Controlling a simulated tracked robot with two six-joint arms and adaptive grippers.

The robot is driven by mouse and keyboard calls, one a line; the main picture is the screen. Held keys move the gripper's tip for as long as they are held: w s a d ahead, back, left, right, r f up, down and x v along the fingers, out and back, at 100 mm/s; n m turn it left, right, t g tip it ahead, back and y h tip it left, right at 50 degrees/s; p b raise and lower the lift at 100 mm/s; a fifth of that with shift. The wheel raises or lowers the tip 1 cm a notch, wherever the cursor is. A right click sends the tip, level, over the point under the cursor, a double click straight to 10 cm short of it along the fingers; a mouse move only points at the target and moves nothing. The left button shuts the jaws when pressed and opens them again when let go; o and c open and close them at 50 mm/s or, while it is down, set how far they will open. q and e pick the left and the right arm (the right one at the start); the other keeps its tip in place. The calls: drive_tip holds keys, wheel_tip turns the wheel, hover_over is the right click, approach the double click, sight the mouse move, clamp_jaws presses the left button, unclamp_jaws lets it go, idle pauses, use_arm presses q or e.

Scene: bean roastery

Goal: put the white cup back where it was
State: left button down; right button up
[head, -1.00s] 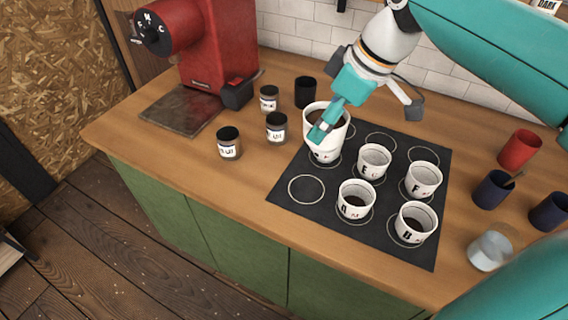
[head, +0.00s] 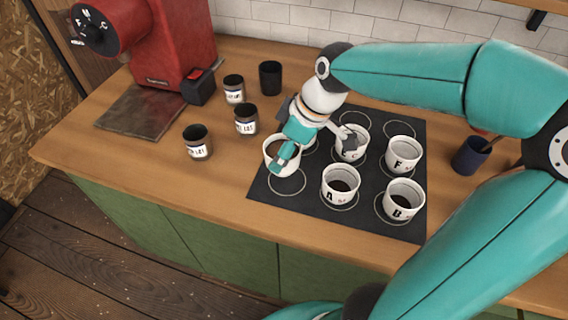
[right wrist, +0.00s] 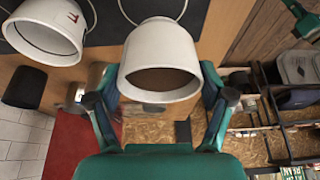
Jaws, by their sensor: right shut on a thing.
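My right gripper (head: 286,152) is shut on a white cup (head: 276,147) with dark brown contents, at the front-left part of the black mat (head: 306,205). The cup is also between my fingers in the right wrist view (right wrist: 160,50). An empty ring (head: 287,189) shows just in front of it. I cannot tell whether the cup touches the mat. Cup A (head: 340,190), cup B (head: 403,205), cup F (head: 402,157) and another white cup (head: 345,154), partly hidden by my gripper, stand on the mat. My left gripper is not in view.
Labelled dark jars (head: 197,143) and a black cup (head: 270,77) stand left of the mat. The red grinder (head: 168,45) is at the back left. A dark blue cup (head: 470,156) stands at the right. The counter's front left is clear.

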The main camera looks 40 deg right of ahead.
drive_tip(key=shift+w+f, duration=0.1)
drive_tip(key=shift+f, duration=2.5)
drive_tip(key=shift+f, duration=0.1)
drive_tip(key=o, duration=1.4)
drive_tip(key=v, duration=1.2)
